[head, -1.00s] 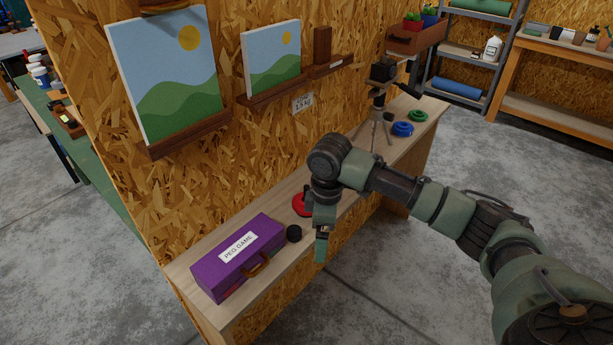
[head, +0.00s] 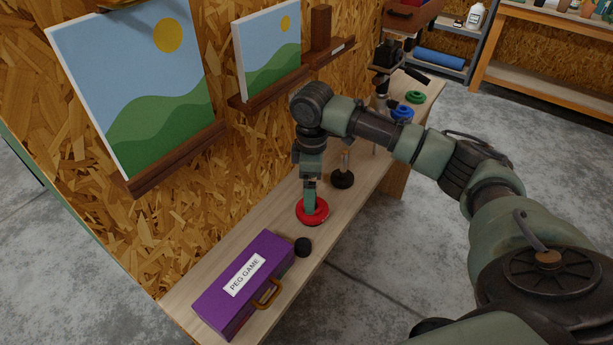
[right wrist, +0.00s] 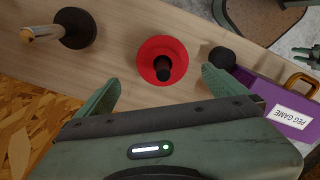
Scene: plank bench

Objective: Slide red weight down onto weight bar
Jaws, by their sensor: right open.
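The red weight (head: 318,221) is a flat ring lying on the wooden bench, with a dark upright knob at its centre; it also shows in the right wrist view (right wrist: 149,48). My right gripper (head: 309,211) is pointed down over it. In the right wrist view my right gripper (right wrist: 163,84) is open and empty, its fingers apart on either side of the weight's near edge. The weight bar (head: 344,177), a metal post on a round black base, stands behind the weight; it also shows in the right wrist view (right wrist: 72,26). A grey-green part at that view's right edge may be my left gripper.
A small black cylinder (head: 302,247) and the purple peg game box (head: 238,285) stand in front of the weight. Blue (head: 402,113) and green (head: 415,97) rings lie at the bench's far end. The board wall with picture ledges borders the bench's left side.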

